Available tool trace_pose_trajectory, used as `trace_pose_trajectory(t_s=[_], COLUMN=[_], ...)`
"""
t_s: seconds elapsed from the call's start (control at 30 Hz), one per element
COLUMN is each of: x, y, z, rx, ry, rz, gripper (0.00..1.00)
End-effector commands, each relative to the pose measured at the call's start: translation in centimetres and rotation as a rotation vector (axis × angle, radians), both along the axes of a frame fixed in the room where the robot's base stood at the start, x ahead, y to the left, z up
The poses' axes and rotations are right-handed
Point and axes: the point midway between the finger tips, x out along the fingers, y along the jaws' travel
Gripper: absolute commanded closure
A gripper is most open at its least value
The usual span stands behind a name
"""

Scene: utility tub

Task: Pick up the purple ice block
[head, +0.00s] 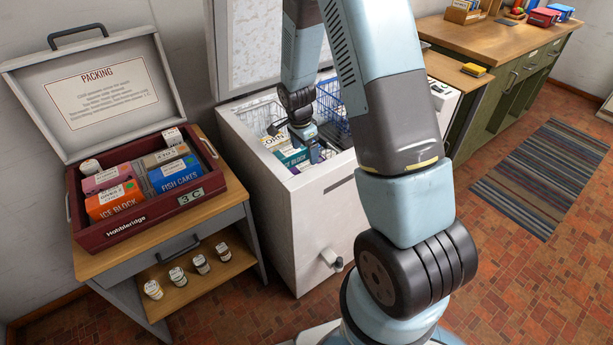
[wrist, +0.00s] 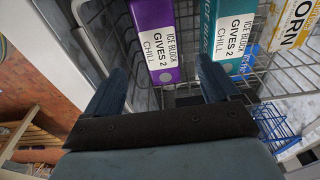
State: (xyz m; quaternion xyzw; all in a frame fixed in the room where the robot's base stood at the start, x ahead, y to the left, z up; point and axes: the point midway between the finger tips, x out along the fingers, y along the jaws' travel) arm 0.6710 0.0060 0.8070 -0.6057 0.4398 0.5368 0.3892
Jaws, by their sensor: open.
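The purple ice block (wrist: 150,13) shows in the wrist view at the top, with a white label reading "ICE BLOCK GIVES 2 CHILL". It is in a wire basket (wrist: 277,80) inside the open white chest (head: 327,190). My gripper (wrist: 160,75) is open and empty, its fingers pointing down into the chest. The near end of the purple block lies between the fingertips in the picture; I cannot tell the depth gap. A teal ice block (wrist: 221,58) stands right of it, close to the right finger.
A yellow-white corn package (wrist: 298,25) and a blue wire basket (head: 332,100) are also in the chest. The chest wall is close on the left in the wrist view. Left of the chest, an open red packing case (head: 150,215) holds several boxes, including an orange ice block (head: 116,200).

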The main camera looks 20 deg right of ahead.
Motion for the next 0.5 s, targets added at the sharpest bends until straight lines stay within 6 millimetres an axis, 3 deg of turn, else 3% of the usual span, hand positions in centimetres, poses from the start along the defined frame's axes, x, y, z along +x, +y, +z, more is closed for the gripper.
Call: trace_pose_trajectory(t_s=[0.2,0.5], x=[0.0,0.1], y=[-0.4,-0.6], z=[-2.6,-4.3], rx=[-0.001,0.000], ry=[0.002,0.003], rz=[-0.001,-0.001], gripper=[0.12,0.12])
